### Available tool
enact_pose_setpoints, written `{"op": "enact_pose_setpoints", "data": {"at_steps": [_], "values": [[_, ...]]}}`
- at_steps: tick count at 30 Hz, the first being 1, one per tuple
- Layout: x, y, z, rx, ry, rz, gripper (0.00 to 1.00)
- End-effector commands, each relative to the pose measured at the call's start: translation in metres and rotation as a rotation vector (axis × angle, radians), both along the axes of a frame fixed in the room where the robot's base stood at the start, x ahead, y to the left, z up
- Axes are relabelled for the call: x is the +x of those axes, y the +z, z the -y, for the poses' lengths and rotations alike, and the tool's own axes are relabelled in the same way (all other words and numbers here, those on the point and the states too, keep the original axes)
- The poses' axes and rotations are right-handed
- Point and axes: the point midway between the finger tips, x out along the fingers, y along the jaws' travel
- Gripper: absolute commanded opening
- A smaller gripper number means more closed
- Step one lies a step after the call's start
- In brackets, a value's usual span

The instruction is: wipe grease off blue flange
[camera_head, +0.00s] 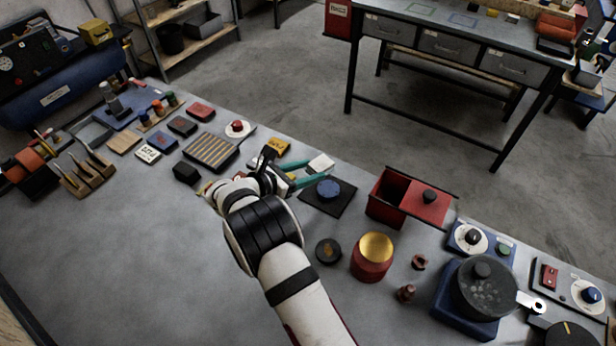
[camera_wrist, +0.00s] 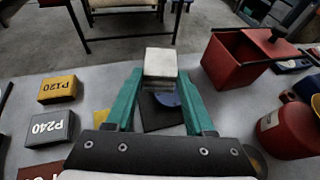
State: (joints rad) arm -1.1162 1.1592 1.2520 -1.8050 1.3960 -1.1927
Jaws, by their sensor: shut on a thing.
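The blue flange (camera_head: 328,189) lies on a dark square plate (camera_head: 344,205) in the middle of the bench. In the wrist view the blue flange (camera_wrist: 171,99) shows only partly, behind and below the pad. My gripper (camera_head: 308,172), with green fingers, is shut on a pale block-shaped pad (camera_head: 321,164). In the wrist view the pad (camera_wrist: 160,62) sits between the fingertips, with a whitish top and a greyer lower part. It appears raised above the bench, on the far side of the flange. I cannot make out grease on the flange.
A red open box (camera_head: 388,205) stands right of the plate. A red can with a yellow top (camera_head: 373,256) and a dark round piece (camera_head: 328,251) are nearer. Sanding blocks marked P120 (camera_wrist: 57,89) and P240 (camera_wrist: 48,129) lie left. The bench's near left is clear.

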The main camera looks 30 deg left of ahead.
Motion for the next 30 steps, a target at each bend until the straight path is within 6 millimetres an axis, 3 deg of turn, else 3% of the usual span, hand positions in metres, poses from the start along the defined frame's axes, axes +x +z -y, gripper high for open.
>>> {"op": "enact_pose_setpoints", "data": {"at_steps": [9, 30], "values": [[0.0, 0.024, 0.0, -0.001, 0.001, 0.001, 0.0], [0.0, 0.025, 0.0, 0.0, 0.001, 0.001, 0.0]]}}
